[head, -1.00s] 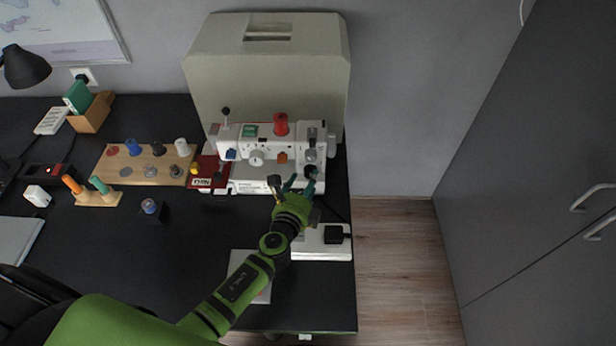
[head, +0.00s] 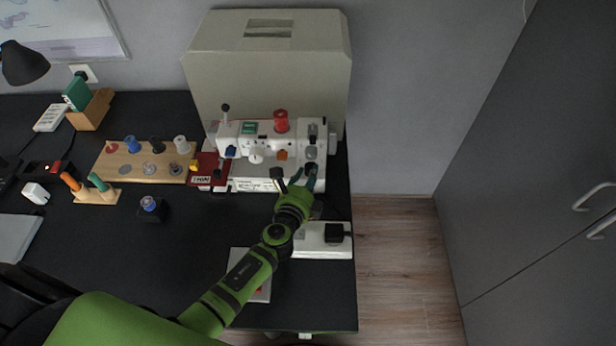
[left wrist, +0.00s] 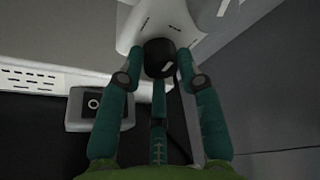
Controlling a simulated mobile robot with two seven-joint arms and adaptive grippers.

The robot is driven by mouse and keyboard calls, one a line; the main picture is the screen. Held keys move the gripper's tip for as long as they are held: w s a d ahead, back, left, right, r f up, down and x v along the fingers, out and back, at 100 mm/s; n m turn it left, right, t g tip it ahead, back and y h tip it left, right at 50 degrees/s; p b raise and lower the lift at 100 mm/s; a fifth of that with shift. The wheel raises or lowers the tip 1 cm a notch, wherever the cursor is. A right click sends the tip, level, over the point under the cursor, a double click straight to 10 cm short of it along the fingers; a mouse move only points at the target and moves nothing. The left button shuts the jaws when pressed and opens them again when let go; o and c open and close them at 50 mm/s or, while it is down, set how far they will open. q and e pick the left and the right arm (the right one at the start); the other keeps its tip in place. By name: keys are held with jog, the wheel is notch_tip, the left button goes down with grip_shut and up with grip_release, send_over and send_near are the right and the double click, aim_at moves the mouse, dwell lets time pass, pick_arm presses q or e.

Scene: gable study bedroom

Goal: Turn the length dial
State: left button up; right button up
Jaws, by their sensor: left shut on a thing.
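The white sewing machine (head: 270,150) stands at the back of the black desk. A black length dial (left wrist: 159,57) sits on the machine's white column in the left wrist view, with a light mark on its face. My left gripper (head: 308,172) is at the right end of the machine. In the left wrist view, the teal fingers of my left gripper (left wrist: 157,72) are around the dial and shut on it. In the head view the fingers partly hide the dial. My right gripper is not in view.
A white pedal-like block (head: 322,241) with a black part is at the desk's right edge. A wooden bobbin board (head: 135,176) and a screwdriver stand (head: 97,197) are to the left. A large beige cover (head: 268,70) stands behind the machine.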

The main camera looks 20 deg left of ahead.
pick_arm(q)
jog(key=n+b, duration=0.1)
jog(key=b, duration=0.2)
jog(key=n+t+b, duration=0.1)
jog(key=n+b, duration=0.1)
jog(key=b, duration=0.2)
jog(key=n+t+h+b, duration=0.1)
jog(key=n+b, duration=0.1)
jog(key=b, duration=0.1)
jog(key=shift+a+f, duration=0.15)
jog(key=shift+f, duration=0.15)
jog(key=shift+r+n+t+b, duration=0.1)
jog(key=shift+n+t+b, duration=0.2)
jog(key=shift+n+b, duration=0.75)
jog(key=shift+r+n+b, duration=0.15)
jog(key=shift+n+b, duration=0.1)
jog(key=shift+b, duration=0.2)
jog(key=shift+w+r, duration=0.1)
jog(key=o, duration=1)
jog(key=shift+o, duration=0.5)
jog(key=shift+f, duration=0.2)
